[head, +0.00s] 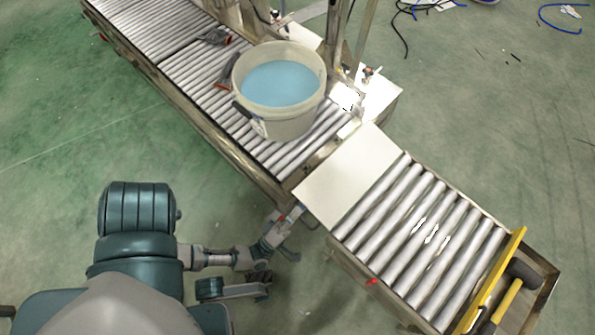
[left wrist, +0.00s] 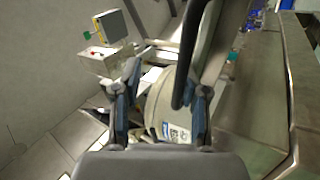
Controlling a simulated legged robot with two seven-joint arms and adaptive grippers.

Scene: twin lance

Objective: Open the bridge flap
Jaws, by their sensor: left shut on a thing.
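The bridge flap (head: 348,176) is a flat cream plate. It lies level between the long roller conveyor and a shorter roller section. My left gripper (head: 287,222) is at the flap's near left corner. In the left wrist view my left gripper (left wrist: 160,108) has its fingers apart around a dark curved bar (left wrist: 188,55), with a pale labelled bucket (left wrist: 168,110) behind. Whether that bar belongs to the flap cannot be told. The fingertips are small and partly hidden in the head view. My right gripper cannot be made out.
A white bucket (head: 305,122) of blue liquid stands on the long roller conveyor (head: 190,82), just before the flap. Cables lie on the floor at top right.

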